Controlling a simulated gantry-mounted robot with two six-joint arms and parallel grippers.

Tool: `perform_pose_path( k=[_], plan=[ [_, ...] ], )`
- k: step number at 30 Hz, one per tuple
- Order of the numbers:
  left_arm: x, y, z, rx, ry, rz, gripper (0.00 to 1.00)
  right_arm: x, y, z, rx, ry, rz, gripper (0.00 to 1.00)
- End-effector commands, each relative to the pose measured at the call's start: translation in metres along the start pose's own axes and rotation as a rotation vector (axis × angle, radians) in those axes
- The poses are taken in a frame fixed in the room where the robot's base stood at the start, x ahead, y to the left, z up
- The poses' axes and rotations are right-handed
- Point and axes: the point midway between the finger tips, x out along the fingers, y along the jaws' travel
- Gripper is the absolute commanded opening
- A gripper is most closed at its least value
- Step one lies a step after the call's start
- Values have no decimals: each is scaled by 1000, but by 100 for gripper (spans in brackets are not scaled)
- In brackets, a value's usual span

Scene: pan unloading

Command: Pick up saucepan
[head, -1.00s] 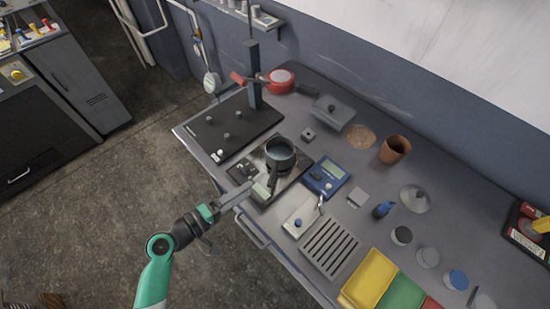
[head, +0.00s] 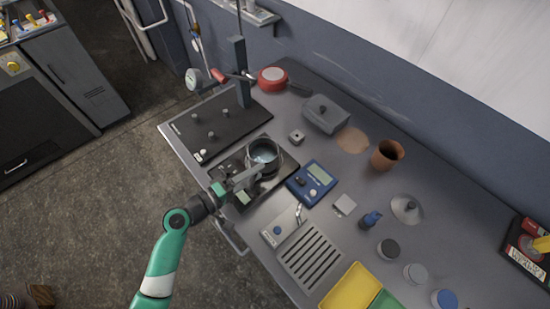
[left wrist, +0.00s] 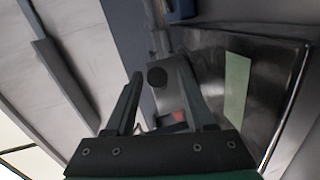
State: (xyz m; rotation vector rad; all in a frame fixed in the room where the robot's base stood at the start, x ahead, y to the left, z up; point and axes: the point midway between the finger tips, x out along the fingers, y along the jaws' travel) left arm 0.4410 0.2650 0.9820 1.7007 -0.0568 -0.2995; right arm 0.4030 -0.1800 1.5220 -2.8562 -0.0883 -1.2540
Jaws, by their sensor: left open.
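The dark saucepan (head: 265,152) stands upright on a dark, shiny hot plate (head: 278,182) near the table's front edge. Its handle side faces the front, toward my left gripper (head: 249,184). My left gripper is open, its fingers reaching over the hot plate beside the pan at the handle. The fingers cover most of the handle in the head view. In the left wrist view, the open fingers (left wrist: 157,92) show with a small dark round shape between them. I cannot tell whether that is the handle's end. My right gripper is not in view.
A blue meter (head: 311,182) stands close right of the hot plate. A black stand base (head: 232,122) with posts lies behind left. A grey lidded box (head: 326,115), a brown cup (head: 387,155) and a slotted tray (head: 310,255) are farther right. Floor lies open at left.

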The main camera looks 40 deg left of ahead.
Motion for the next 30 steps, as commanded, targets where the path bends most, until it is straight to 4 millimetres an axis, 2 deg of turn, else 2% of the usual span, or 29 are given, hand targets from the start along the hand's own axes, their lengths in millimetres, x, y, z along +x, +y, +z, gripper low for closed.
perform_pose_path(
  k=[7,8,15,17,30],
  plan=[
    [1,-1,-2,-1,5,-1,55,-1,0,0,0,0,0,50],
    [1,-1,-2,-1,5,-1,51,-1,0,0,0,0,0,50],
    [1,-1,-2,-1,4,-1,8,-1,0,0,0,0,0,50],
    [1,-1,-1,-1,4,-1,0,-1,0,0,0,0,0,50],
    [1,-1,-1,-1,4,-1,0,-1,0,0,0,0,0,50]
  ],
)
